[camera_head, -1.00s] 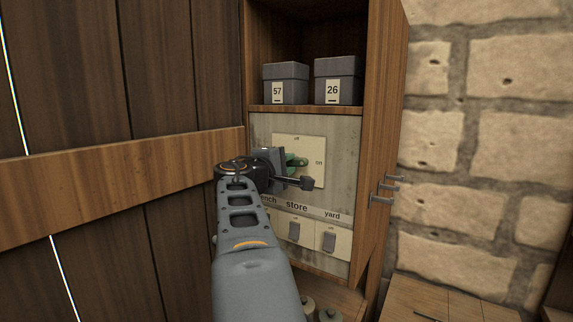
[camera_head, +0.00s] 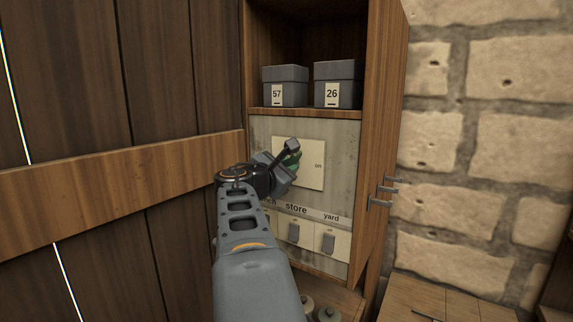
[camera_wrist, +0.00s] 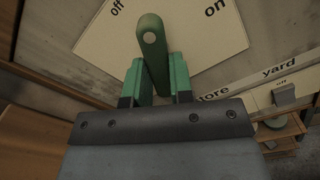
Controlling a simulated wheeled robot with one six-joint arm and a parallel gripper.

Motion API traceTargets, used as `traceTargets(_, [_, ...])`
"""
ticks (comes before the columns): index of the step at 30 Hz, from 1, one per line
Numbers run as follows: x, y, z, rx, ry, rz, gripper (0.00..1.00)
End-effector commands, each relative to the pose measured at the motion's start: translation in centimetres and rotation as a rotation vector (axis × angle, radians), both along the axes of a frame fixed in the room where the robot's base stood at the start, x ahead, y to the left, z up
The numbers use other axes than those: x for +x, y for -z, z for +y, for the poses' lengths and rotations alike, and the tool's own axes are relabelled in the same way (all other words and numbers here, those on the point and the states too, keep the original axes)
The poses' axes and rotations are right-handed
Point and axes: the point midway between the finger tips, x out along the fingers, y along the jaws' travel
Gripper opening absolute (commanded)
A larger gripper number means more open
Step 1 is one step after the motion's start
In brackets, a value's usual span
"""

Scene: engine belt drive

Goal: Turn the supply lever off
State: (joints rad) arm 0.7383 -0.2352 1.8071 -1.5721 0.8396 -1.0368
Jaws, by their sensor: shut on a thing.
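The supply lever (camera_wrist: 151,48) is a green bar with a round pale spot near its end. It stands in front of a cream plate (camera_head: 312,172) marked "off" and "on". In the wrist view it lies between the two words, nearer "off". My gripper (camera_wrist: 156,78) is shut on the lever, with a green finger pad on each side of it. In the head view my gripper (camera_head: 287,162) is tilted up across the plate's left part.
Below the plate are smaller switches, including store (camera_head: 294,233) and yard (camera_head: 329,242). Two grey boxes, 57 (camera_head: 285,86) and 26 (camera_head: 338,83), stand on the shelf above. The cabinet's side wall (camera_head: 381,120) is at the right, and a wooden door (camera_head: 120,190) at the left.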

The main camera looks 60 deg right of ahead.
Motion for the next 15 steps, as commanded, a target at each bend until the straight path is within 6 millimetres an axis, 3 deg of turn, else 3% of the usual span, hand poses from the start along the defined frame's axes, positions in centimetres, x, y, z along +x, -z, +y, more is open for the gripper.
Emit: traceTargets(15, [-0.17, -0.05, -0.02, 0.004, 0.000, 0.399, 0.00])
